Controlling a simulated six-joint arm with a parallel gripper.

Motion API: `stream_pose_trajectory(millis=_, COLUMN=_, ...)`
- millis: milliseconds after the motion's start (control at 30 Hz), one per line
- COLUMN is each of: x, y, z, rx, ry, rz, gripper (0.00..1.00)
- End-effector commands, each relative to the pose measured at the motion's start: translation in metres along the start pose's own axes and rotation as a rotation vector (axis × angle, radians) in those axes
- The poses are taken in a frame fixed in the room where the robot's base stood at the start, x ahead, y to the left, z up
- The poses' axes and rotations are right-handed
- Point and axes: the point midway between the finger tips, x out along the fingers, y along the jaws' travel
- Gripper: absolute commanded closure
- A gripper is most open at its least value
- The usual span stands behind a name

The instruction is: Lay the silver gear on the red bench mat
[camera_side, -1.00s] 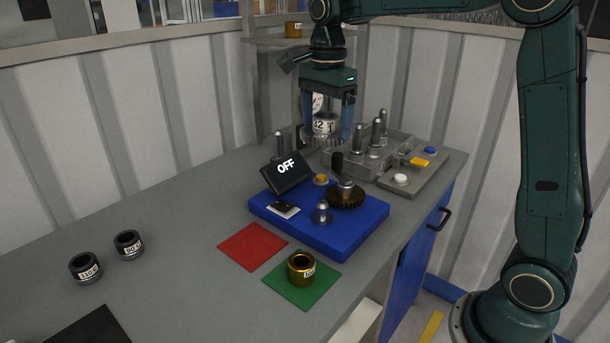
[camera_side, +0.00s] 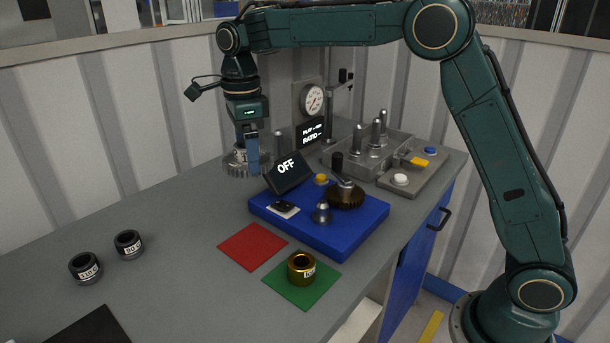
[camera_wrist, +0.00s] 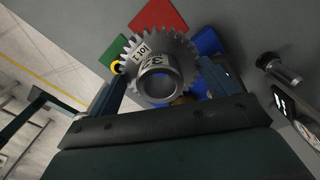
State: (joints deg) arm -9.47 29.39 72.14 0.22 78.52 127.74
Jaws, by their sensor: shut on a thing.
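My gripper (camera_side: 247,160) is shut on the silver gear (camera_side: 236,166) and holds it in the air above the back of the bench, left of the dark OFF display. In the wrist view the silver gear (camera_wrist: 152,62) sits between the two fingers, its hub and a printed label facing the camera. The red bench mat (camera_side: 253,246) lies flat and bare on the grey bench, in front of the blue base. The red mat also shows in the wrist view (camera_wrist: 158,14), beyond the gear and partly hidden by it.
A blue base (camera_side: 340,235) carries the OFF display (camera_side: 287,172), a bronze gear (camera_side: 346,198) and knobs. A brass collar (camera_side: 301,268) stands on a green mat (camera_side: 285,290) beside the red mat. Two dark collars (camera_side: 86,268) stand at left. The bench between is clear.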

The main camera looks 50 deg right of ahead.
Motion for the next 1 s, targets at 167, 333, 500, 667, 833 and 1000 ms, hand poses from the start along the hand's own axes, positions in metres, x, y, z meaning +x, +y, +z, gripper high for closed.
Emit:
stream_pose_trajectory(millis=167, x=0.003, y=0.001, z=0.011, rx=0.025, ry=-0.001, rz=-0.002, gripper=0.35)
stream_pose_trajectory(millis=333, x=0.004, y=0.001, z=0.011, rx=0.026, ry=-0.001, rz=-0.001, gripper=0.35)
stream_pose_trajectory(millis=500, x=0.016, y=0.001, z=0.011, rx=0.025, ry=0.0, rz=0.0, gripper=0.35)
stream_pose_trajectory(millis=667, x=0.039, y=0.002, z=0.011, rx=0.025, ry=0.001, rz=0.001, gripper=0.35)
stream_pose_trajectory(millis=833, x=0.071, y=0.002, z=0.011, rx=0.025, ry=0.001, rz=0.002, gripper=0.35)
stream_pose_trajectory(millis=1000, x=0.102, y=0.002, z=0.011, rx=0.025, ry=0.002, rz=0.003, gripper=0.35)
